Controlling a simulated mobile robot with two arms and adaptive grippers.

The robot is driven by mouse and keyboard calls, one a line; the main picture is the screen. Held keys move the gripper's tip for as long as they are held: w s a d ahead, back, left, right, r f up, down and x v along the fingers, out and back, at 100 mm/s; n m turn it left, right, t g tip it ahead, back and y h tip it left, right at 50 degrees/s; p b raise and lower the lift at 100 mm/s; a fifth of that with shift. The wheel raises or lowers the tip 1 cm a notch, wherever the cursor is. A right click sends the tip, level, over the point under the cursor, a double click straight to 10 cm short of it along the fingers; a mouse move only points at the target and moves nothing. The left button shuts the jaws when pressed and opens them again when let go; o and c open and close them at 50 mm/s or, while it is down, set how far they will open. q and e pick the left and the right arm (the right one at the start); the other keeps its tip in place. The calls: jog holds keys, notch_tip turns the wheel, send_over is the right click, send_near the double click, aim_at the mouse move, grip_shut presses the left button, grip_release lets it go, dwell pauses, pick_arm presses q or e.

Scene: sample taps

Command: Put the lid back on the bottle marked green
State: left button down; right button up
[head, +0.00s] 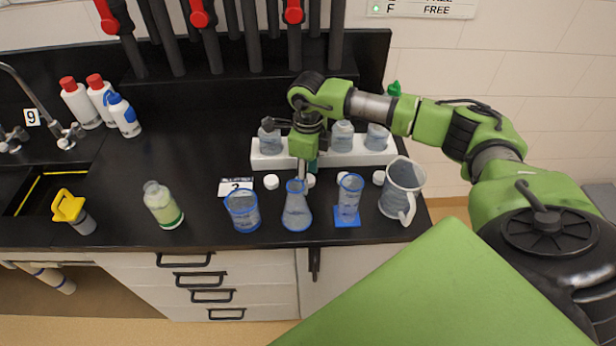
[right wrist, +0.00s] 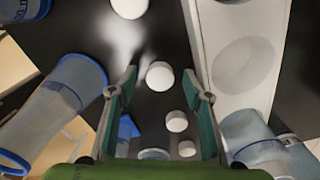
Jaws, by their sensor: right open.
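In the head view, glass bottles stand in a white rack (head: 268,160): one at the left (head: 270,140), others (head: 342,137) and (head: 377,137) to the right. No green mark can be made out on them. A clear bottle with a green band (head: 163,205) stands apart at the left. Several white lids lie in a row before the rack, one at the left (head: 271,181). My right gripper (head: 305,172) points down over this row. In the right wrist view it (right wrist: 160,74) is open, with a lid (right wrist: 159,76) showing between its fingertips, not gripped. My left gripper is not in view.
The right wrist view shows an empty round recess (right wrist: 243,64) in the rack.

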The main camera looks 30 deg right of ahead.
jog(key=c, duration=0.8)
jog(key=shift+r, duration=0.1)
